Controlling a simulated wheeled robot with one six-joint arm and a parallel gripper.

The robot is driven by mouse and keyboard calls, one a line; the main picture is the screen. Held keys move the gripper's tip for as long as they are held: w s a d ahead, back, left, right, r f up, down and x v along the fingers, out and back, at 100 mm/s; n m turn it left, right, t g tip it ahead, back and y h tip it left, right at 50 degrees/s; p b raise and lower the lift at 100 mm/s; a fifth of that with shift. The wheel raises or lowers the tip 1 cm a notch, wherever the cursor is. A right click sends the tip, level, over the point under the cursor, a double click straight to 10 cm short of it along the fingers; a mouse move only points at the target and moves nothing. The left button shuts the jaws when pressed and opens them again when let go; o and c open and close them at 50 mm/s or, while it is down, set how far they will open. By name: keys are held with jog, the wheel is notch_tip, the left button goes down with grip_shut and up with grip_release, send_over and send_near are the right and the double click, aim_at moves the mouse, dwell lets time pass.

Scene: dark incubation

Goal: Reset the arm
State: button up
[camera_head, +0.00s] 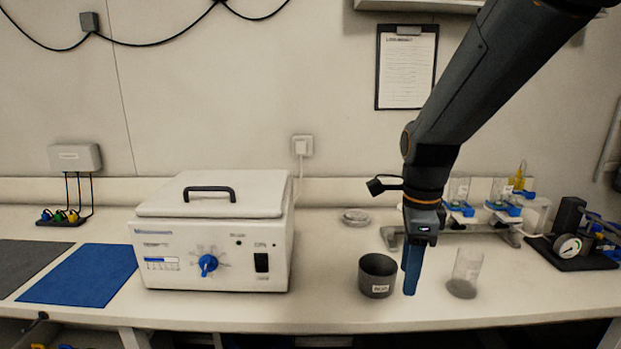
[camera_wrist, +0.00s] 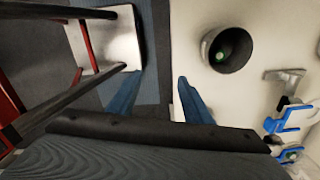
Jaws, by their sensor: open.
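My arm reaches down from the upper right in the head view. My gripper (camera_head: 411,280) points downward over the bench, between a dark cup and a clear beaker. In the wrist view my gripper (camera_wrist: 157,88) shows two blue fingers spread apart with nothing between them. The dark cup (camera_head: 377,281) has a small label and stands upright just left of the gripper. In the wrist view the dark cup (camera_wrist: 228,46) is above and right of the fingers, with something green inside. The clear beaker (camera_head: 465,270) with dark contents stands right of the gripper.
A white incubator box (camera_head: 215,240) with a blue knob stands left. A blue mat (camera_head: 82,274) lies beyond it. A metal stand with blue clamps (camera_head: 458,209) and a gauge (camera_head: 570,248) are at right. A stool (camera_wrist: 108,38) shows beside the bench.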

jog(key=s+f+n+t+b, duration=0.1)
jog(key=s+f+n, duration=0.7)
jog(key=n, duration=1.2)
jog(key=shift+s+f+n, duration=0.3)
jog(key=shift+f, duration=0.25)
dwell(0.4)
